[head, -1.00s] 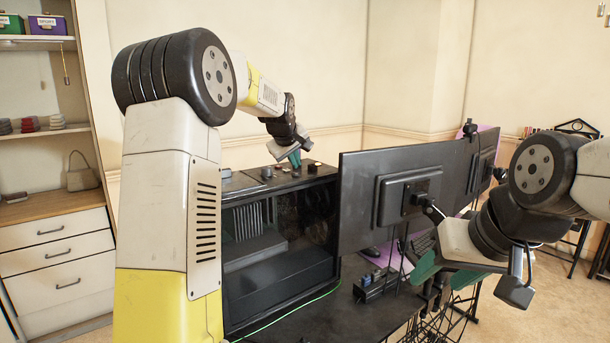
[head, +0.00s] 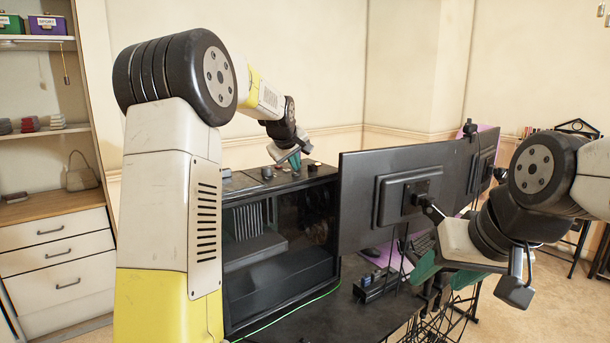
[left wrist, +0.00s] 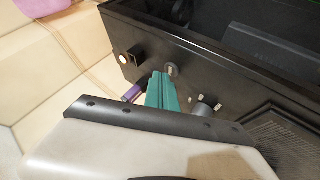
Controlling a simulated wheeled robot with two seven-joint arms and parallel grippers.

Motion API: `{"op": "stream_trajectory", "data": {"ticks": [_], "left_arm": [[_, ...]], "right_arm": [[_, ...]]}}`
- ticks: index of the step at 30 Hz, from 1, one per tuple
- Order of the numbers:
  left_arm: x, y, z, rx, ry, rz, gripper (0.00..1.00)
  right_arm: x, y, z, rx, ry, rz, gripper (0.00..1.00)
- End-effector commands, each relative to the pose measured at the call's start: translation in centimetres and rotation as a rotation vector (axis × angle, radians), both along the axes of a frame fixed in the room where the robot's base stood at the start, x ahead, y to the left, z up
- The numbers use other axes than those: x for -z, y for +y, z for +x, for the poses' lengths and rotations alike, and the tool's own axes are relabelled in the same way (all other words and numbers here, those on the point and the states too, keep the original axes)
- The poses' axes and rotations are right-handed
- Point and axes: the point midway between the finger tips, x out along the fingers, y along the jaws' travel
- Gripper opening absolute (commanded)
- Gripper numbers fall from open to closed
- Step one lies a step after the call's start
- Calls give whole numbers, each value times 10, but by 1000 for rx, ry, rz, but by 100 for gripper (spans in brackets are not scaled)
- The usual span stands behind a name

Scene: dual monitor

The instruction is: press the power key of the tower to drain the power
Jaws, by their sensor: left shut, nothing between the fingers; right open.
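The black tower (head: 278,255) with a glass side stands on the desk, left of the monitors. My left gripper (head: 294,161) is shut and empty at the far end of the tower's top. In the left wrist view its green fingers (left wrist: 160,82) are together, with their tips close to a small round silver key (left wrist: 172,70) on the tower's edge panel. I cannot tell whether they touch it, or whether this is the power key. My right gripper (head: 447,275) is open and empty, behind the near monitor.
A black square piece (left wrist: 137,56) and a grey cylinder (left wrist: 204,112) sit on the same panel. The near monitor (head: 390,195) stands right of the tower. A green cable (head: 300,306) runs along the desk (head: 345,322). Drawers (head: 58,260) stand at left.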

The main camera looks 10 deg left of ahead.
Motion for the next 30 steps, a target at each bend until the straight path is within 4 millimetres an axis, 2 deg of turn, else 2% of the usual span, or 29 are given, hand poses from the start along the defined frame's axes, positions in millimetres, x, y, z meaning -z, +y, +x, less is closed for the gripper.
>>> {"op": "stream_trajectory", "data": {"ticks": [30], "left_arm": [[8, 0, 0, 0, 0, 0, 0]], "right_arm": [[0, 0, 0, 0, 0, 0, 52]]}}
